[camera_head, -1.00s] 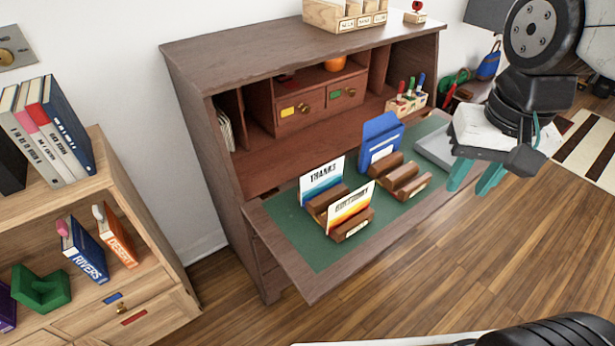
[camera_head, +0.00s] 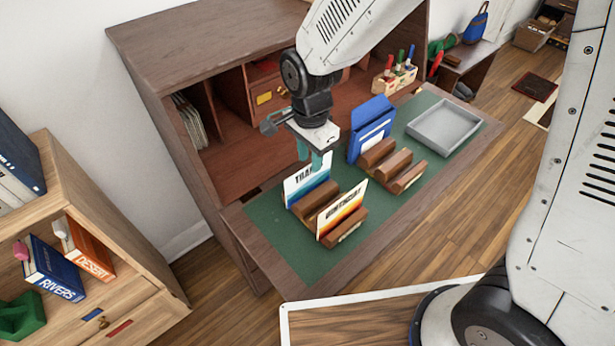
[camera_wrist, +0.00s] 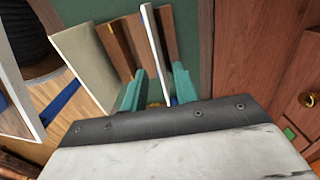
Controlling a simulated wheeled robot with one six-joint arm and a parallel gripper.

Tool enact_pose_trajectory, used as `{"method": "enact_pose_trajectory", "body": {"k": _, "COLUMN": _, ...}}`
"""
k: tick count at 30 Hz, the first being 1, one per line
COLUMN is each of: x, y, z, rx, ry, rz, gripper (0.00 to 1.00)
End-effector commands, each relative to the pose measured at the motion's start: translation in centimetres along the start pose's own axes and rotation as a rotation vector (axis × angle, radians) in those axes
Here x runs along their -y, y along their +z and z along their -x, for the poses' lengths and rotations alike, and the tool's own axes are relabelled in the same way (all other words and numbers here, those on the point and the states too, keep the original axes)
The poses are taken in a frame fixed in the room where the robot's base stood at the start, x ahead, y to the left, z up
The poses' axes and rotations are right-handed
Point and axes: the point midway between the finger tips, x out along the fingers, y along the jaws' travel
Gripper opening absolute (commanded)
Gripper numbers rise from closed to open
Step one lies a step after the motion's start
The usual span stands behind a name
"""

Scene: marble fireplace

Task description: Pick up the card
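The THANKS card (camera_head: 306,184), white with a blue lower part, stands upright in a slot of a wooden holder (camera_head: 350,232) on the desk's green mat. My gripper (camera_head: 312,160) points down at the card's top edge. In the wrist view, the thin card edge (camera_wrist: 151,45) lies between my two teal fingers (camera_wrist: 158,92), with gaps visible on both sides. The fingers are open. An orange and yellow card (camera_head: 343,212), its lettering hard to read, stands in the same holder's nearer slot. It seems to be the pale panel (camera_wrist: 83,62) beside my fingers in the wrist view.
A blue envelope (camera_head: 369,120) stands at a second wooden holder (camera_head: 407,176) to the right. A grey tray (camera_head: 445,128) lies farther right on the green mat (camera_head: 285,245). The desk's upright compartments (camera_head: 225,150) rise close behind my gripper. A low bookcase (camera_head: 110,235) stands at left.

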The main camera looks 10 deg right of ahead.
Motion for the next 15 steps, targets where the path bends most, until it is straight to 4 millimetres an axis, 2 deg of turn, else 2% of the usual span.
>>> {"method": "enact_pose_trajectory", "body": {"k": 9, "x": 0.0, "y": 0.3, "z": -4.5, "rx": 0.0, "ry": 0.005, "rz": 0.002, "gripper": 0.29}}
{"method": "enact_pose_trajectory", "body": {"k": 15, "x": 0.1, "y": 0.4, "z": -5.4, "rx": 0.0, "ry": 0.001, "rz": 0.004, "gripper": 0.29}}
